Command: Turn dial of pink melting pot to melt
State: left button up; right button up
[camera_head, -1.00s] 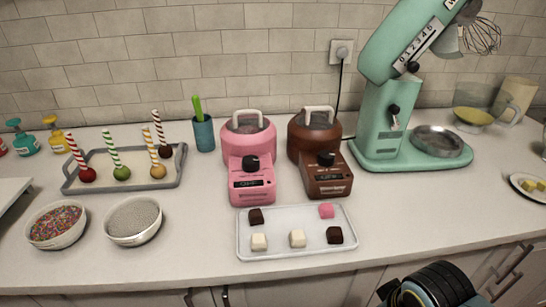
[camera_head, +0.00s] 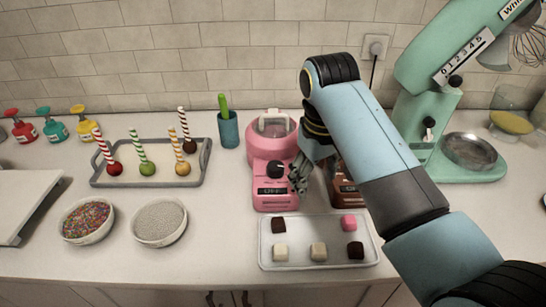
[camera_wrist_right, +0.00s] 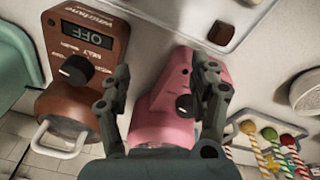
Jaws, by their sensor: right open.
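The pink melting pot (camera_head: 266,142) stands on the counter in the middle of the head view, with a black dial (camera_head: 276,169) on its front. My right gripper (camera_head: 298,180) is at the right side of this dial, in front of the pot. In the right wrist view the pink pot (camera_wrist_right: 163,122) and its dial (camera_wrist_right: 185,103) show between the two fingers of my right gripper (camera_wrist_right: 165,100). The fingers are apart, and I cannot tell whether either touches the pot. Part of the pot's front is hidden by the fingers. My left gripper is not in view.
A brown melting pot (camera_head: 346,193) stands close on the right, mostly behind my right arm; its display reads OFF in the wrist view. A white tray (camera_head: 318,226) with chocolate cubes lies in front. A cake-pop tray (camera_head: 150,182) and bowls of sprinkles (camera_head: 86,221) are left.

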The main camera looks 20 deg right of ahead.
jog(key=n+g, duration=0.1)
jog(key=n, duration=0.1)
send_near(275, 165)
notch_tip(275, 165, down, 9)
jog(key=shift+w+d+f+p, duration=0.1)
jog(key=shift+d+p, duration=0.05)
jog(key=shift+p, duration=0.2)
jog(key=shift+c, duration=0.4)
jog(key=c, duration=1.1)
